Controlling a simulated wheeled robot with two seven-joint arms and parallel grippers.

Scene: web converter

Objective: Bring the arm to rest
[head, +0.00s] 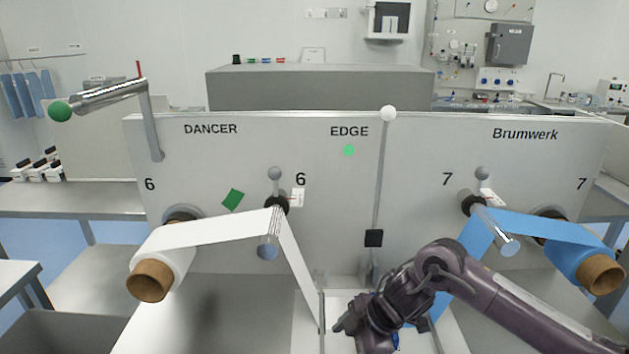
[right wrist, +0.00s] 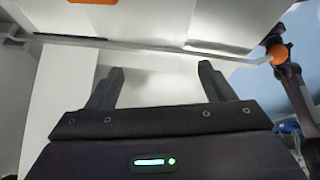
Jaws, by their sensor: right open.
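My right arm (head: 520,298) comes in from the lower right in the head view and reaches across to the front of the machine. Its gripper (head: 343,329) is low, near the foot of the white web (head: 299,270). In the right wrist view the two fingers of this gripper (right wrist: 160,85) stand wide apart with nothing between them. A pale surface and a thin bar (right wrist: 130,44) lie beyond the fingers. My left gripper is not in view.
The machine panel (head: 330,215) carries a white roll (head: 172,258) at left and a blue roll (head: 578,262) at right. The blue web (head: 475,242) runs down behind my right arm. A green-knobbed crank (head: 105,95) sticks out at upper left. A vertical rod (head: 380,180) stands mid-panel.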

